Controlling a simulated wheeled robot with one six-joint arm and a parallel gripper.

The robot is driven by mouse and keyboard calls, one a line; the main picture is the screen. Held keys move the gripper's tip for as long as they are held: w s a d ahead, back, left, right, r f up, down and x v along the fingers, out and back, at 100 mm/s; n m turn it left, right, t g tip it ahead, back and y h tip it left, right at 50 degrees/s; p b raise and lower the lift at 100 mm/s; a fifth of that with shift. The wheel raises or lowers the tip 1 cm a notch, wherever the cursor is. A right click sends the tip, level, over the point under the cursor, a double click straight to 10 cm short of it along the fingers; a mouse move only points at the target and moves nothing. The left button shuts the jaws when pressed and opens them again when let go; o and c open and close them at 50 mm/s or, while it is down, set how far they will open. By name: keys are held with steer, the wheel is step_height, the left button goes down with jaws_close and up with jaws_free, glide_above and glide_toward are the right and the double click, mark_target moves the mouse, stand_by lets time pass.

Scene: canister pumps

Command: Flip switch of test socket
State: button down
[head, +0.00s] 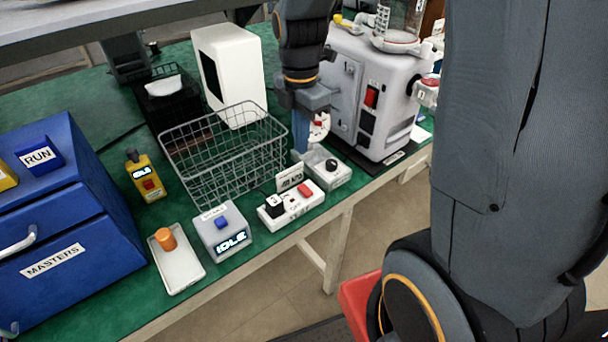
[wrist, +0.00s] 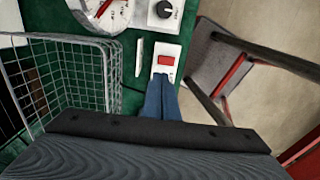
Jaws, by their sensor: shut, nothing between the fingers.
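The test socket (head: 291,205) is a white block at the table's front edge, with a black plug in its left end and a red rocker switch (head: 305,189) at its right end. In the wrist view the red switch (wrist: 166,60) shows on the white socket (wrist: 167,47). My gripper (head: 300,150) points down, its blue fingers shut and empty. In the head view it is above and behind the socket. In the wrist view the fingertips (wrist: 161,80) appear just below the switch and cover the plug end. I cannot tell the exact gap.
A wire basket (head: 225,155) stands left of my gripper. A small sign (head: 289,178) stands behind the socket. A grey box with a black knob (head: 327,168) is to its right, and an IDLE box (head: 221,232) to its left. A large grey machine (head: 370,95) stands behind.

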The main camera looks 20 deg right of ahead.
mark_target(301, 186)
step_height(301, 186, down, 12)
steer(key=shift+r+p, duration=0.1)
steer(key=shift+p, duration=1.05)
steer(key=shift+a, duration=0.1)
